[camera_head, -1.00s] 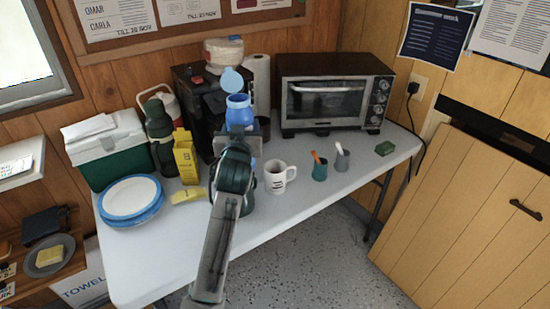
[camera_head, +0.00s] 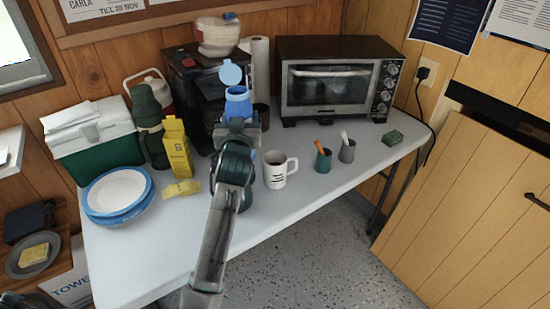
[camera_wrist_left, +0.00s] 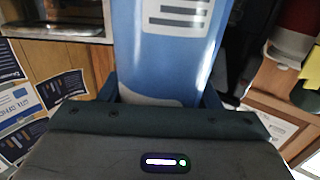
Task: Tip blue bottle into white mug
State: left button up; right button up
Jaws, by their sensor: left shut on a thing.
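The blue bottle (camera_head: 238,104) stands upright in my left gripper (camera_head: 240,128), with its light blue lid (camera_head: 230,73) flipped open. In the left wrist view the bottle (camera_wrist_left: 170,50) fills the space between the fingers, with a white label on its side. The white mug (camera_head: 275,171) stands upright on the table, to the right of my gripper and nearer the front, with its handle to the right. Its inside looks dark; I cannot tell what it holds. The bottle is above and left of the mug in the picture, apart from it. My right gripper is not seen.
A toaster oven (camera_head: 335,85) and black coffee machine (camera_head: 190,80) are behind. A yellow box (camera_head: 177,150) and blue-rimmed plates (camera_head: 118,193) are left. The front is clear.

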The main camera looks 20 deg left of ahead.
pick_arm(q)
jog(key=shift+r+m, duration=0.15)
jog(key=shift+m, duration=0.15)
